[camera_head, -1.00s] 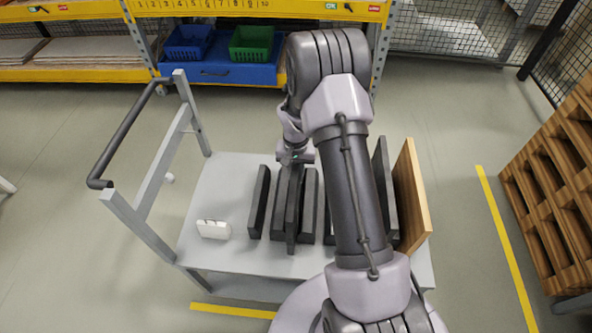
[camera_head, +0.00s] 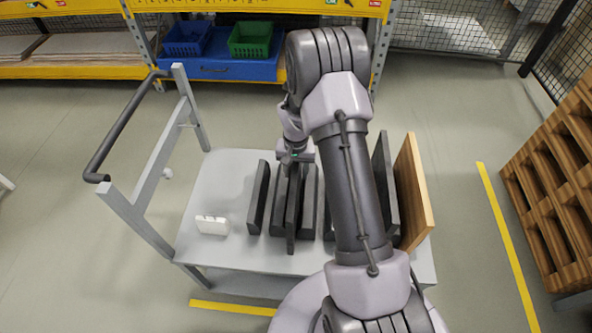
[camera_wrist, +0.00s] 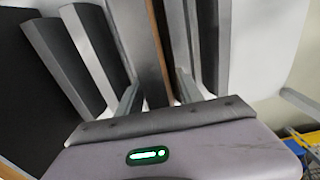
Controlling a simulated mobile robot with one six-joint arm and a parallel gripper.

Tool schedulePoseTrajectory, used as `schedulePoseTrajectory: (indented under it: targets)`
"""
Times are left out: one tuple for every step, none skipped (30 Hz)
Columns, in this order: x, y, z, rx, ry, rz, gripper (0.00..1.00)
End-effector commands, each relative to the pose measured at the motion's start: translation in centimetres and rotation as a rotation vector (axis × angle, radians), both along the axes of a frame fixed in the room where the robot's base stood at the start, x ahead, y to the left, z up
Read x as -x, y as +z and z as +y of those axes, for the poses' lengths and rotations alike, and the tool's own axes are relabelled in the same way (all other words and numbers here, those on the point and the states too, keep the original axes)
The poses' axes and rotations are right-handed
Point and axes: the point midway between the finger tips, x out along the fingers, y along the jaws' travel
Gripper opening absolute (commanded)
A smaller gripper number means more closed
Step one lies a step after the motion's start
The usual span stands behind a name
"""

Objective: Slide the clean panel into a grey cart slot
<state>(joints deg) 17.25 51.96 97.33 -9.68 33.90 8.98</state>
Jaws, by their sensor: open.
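The grey cart (camera_head: 226,175) has a row of upright dark dividers, such as the left one (camera_head: 258,200). A dark panel (camera_head: 291,222) stands upright between dividers left of my arm. In the wrist view a panel with a brown edge (camera_wrist: 148,45) stands between the two fingers. My gripper (camera_head: 295,158) is at the far end of that panel; in the wrist view the gripper (camera_wrist: 158,92) is open with a finger on either side of it. Whether the fingers touch it, and whether the panel is clean, I cannot tell. My arm hides the slots right of it.
A wood-coloured panel (camera_head: 414,190) and a tall dark panel (camera_head: 384,180) stand at the cart's right. A white notched block (camera_head: 210,225) lies at its left, near the handle (camera_head: 125,125). A wooden pallet stack (camera_head: 555,180) stands far right. The cart's left top is mostly bare.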

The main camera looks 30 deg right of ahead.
Motion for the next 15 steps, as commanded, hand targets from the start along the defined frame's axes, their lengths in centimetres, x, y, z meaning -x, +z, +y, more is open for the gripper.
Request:
schedulePoseTrajectory:
  targets:
    - [0.0,0.3,0.0,0.001,0.000,-0.001,0.44]
    - [0.0,0.6,0.0,0.001,0.000,-0.001,0.44]
    - [-0.1,1.2,0.0,0.000,0.000,-0.002,0.44]
    - [-0.1,1.8,0.0,0.000,0.000,-0.002,0.44]
    - [0.0,2.5,0.0,0.000,0.000,-0.002,0.44]
    - [0.0,3.7,0.0,0.001,0.001,-0.004,0.44]
    - [0.0,4.6,0.0,0.001,0.001,-0.004,0.44]
    - [0.0,5.6,0.0,0.001,0.000,-0.004,0.44]
    - [0.0,6.8,0.1,0.002,0.001,-0.005,0.44]
    - [0.0,7.7,0.1,0.001,0.000,-0.004,0.44]
    - [0.0,8.6,0.1,0.002,0.000,-0.005,0.44]
    - [0.1,9.8,0.1,0.001,0.000,-0.004,0.44]
    - [0.1,10.7,0.1,0.001,0.000,-0.005,0.44]
    - [0.1,11.5,0.1,0.001,0.000,-0.005,0.44]
    - [0.1,12.6,0.2,0.001,0.000,-0.005,0.44]
